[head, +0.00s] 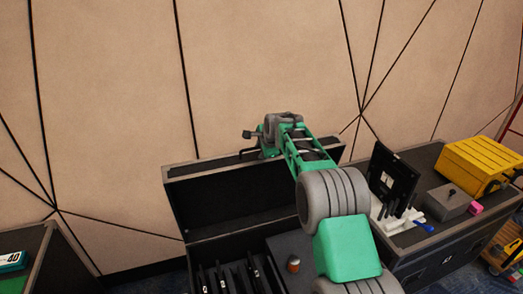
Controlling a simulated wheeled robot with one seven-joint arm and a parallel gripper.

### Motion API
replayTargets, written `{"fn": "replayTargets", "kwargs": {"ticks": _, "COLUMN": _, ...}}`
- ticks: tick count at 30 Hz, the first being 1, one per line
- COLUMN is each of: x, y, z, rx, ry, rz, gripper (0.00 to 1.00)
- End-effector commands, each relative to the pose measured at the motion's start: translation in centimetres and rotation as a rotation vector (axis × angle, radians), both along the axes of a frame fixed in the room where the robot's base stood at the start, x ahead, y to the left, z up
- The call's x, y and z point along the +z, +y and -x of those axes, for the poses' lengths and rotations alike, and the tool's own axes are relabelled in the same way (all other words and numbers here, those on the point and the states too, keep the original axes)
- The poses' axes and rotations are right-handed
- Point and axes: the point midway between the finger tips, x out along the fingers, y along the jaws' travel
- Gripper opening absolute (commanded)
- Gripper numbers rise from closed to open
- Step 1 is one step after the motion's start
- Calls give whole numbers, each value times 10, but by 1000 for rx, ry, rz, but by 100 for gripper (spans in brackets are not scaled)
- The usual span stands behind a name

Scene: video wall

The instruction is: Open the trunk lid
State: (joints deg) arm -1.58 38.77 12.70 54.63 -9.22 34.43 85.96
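The trunk is a black case with a grey-edged lid (235,200). The lid stands raised at the back of the case, so the inside shows. My gripper (246,152) is at the end of my green and grey arm, at the lid's top edge near its middle. Its dark fingers are small and partly hidden by the wrist. I cannot tell whether they touch the lid or how far apart they are. My arm hides the right part of the lid and of the trunk's inside.
On the right, another black case (425,262) bears a yellow box (480,164), a grey block (447,200) and a dark upright panel (393,178). A panelled wall (110,120) stands behind.

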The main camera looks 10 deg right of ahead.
Motion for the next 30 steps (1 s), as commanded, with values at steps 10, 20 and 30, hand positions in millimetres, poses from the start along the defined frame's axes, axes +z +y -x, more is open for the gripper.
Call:
{"fn": "replayTargets", "kwargs": {"ticks": 10, "x": -1, "y": 0, "z": 0, "rx": -1, "ry": 2, "rz": 0, "gripper": 32}}
{"fn": "replayTargets", "kwargs": {"ticks": 20, "x": 13, "y": -3, "z": 10, "rx": -2, "ry": -2, "rz": 0, "gripper": 32}}
{"fn": "replayTargets", "kwargs": {"ticks": 30, "x": 57, "y": -11, "z": 47, "rx": -1, "ry": -1, "rz": -1, "gripper": 32}}
